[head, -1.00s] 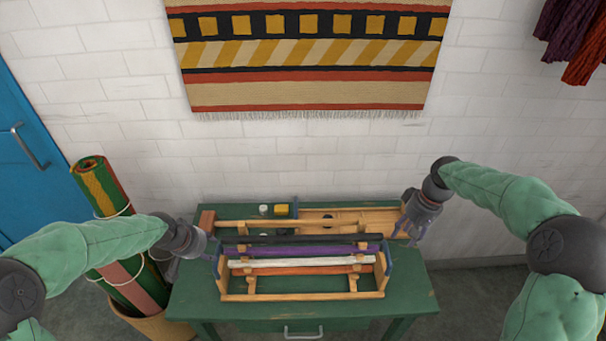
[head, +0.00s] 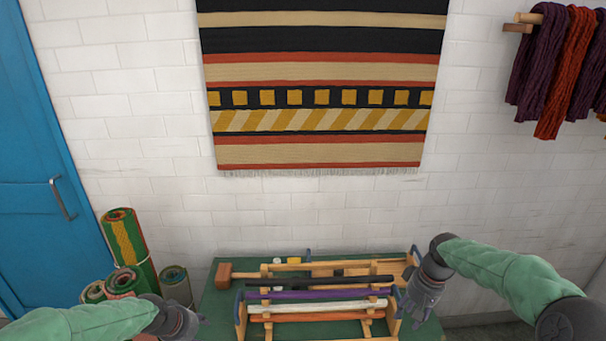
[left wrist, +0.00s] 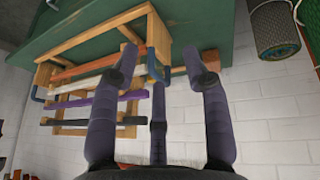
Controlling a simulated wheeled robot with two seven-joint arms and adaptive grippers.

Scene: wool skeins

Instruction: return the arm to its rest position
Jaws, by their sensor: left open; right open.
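My right gripper (head: 421,299) is at the right end of the wooden rack (head: 392,318) on the green table, open, with nothing seen between its fingers. My left gripper is low at the left in the head view, left of the table, its fingers cut off by the lower edge. In the left wrist view my left gripper (left wrist: 168,58) is open and empty, its fingers spread, with the rack's end behind them. The rack holds a black rod (head: 348,282), a purple rod (head: 315,295), a white rod (head: 318,307) and an orange rod (head: 320,317).
The green table (head: 216,302) stands against a white brick wall. Rolled rugs (head: 127,243) stand left of it, near a blue door (head: 45,210). A striped rug (head: 320,90) hangs above. Wool skeins (head: 560,75) hang from pegs at the upper right.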

